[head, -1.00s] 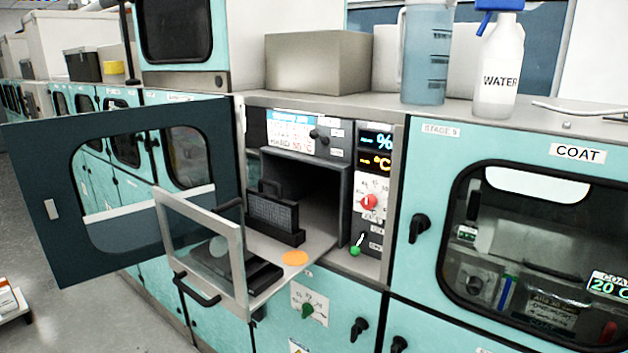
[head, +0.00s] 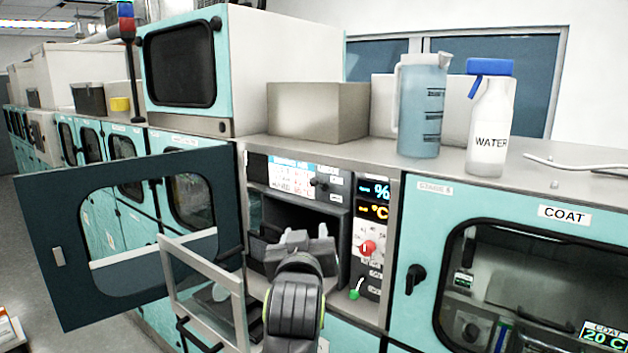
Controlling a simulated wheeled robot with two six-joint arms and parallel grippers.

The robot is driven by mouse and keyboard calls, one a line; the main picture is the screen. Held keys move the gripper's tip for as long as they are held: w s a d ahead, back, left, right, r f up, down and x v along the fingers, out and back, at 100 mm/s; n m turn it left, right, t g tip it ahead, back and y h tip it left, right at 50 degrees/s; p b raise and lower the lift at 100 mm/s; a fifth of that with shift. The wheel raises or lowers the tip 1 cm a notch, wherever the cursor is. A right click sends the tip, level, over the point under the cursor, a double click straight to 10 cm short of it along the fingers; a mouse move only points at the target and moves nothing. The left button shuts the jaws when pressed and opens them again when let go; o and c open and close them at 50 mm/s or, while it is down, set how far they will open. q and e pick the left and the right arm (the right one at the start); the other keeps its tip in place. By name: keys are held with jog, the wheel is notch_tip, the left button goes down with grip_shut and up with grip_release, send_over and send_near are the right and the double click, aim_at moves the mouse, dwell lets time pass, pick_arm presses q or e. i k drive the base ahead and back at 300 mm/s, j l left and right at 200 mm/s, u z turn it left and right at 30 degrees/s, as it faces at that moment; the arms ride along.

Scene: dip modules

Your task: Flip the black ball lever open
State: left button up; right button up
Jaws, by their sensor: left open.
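A small black ball lever (head: 318,184) sits on the upper control panel (head: 338,187) of the open machine, right of the white and blue label. It is too small to tell its exact position. My left gripper (head: 301,240) is open and empty. It shows in front of the machine's open chamber, below and slightly left of the black lever and apart from it. It hides much of the chamber and its floor. My right gripper is not in view.
A red knob (head: 368,247) and a green ball lever (head: 355,294) are on the right panel. A big dark door (head: 50,215) and a glass-framed door (head: 240,315) stand open at left. A jug (head: 422,110) and water bottle (head: 490,130) stand on top.

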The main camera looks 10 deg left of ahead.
aim_at(314, 182)
jog(key=i+j, duration=0.15)
jog(key=i, duration=0.4)
jog(key=i+j+z, duration=0.1)
jog(key=i, duration=0.45)
jog(key=j, duration=0.1)
